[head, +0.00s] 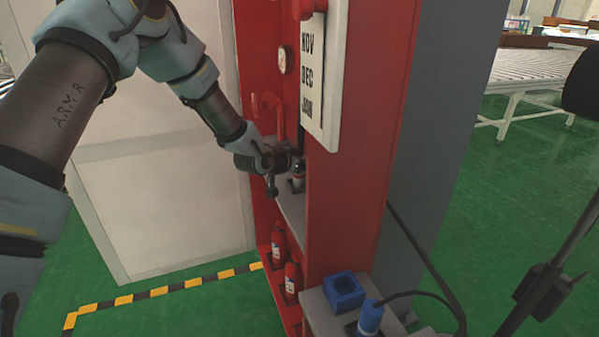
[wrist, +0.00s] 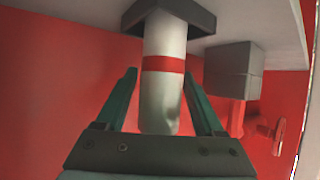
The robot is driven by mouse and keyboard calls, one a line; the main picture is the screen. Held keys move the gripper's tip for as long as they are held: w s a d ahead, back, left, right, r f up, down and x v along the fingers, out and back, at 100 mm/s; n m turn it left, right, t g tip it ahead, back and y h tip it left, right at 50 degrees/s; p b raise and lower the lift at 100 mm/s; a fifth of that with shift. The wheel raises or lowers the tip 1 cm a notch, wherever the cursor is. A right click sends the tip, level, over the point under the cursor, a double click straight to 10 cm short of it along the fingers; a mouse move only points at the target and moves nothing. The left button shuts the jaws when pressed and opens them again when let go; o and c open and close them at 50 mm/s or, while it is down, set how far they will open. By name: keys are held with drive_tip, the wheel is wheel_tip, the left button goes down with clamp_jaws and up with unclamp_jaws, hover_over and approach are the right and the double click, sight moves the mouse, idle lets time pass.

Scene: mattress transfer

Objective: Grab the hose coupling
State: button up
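The hose coupling, as I take it, is a white cylinder with a red band (wrist: 163,80) seated in a dark square holder (wrist: 200,20) in the wrist view. In the head view it shows small and partly hidden (head: 298,181) on the grey shelf (head: 293,208) of the red cabinet. My gripper (wrist: 165,105) is open, with one green finger on each side of the cylinder. Narrow gaps seem to show between the fingers and the cylinder. In the head view my gripper (head: 282,170) reaches into the cabinet at shelf height, and its fingers are hard to make out.
The red cabinet wall (head: 345,210) stands close on the right, with a white calendar sign (head: 322,75) above. A grey block (wrist: 233,70) sits beside the holder. Red extinguishers (head: 292,277) stand below. A blue block (head: 343,290) and blue cylinder (head: 370,318) are at lower right.

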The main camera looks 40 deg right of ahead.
clamp_jaws()
idle(0.3)
idle(0.4)
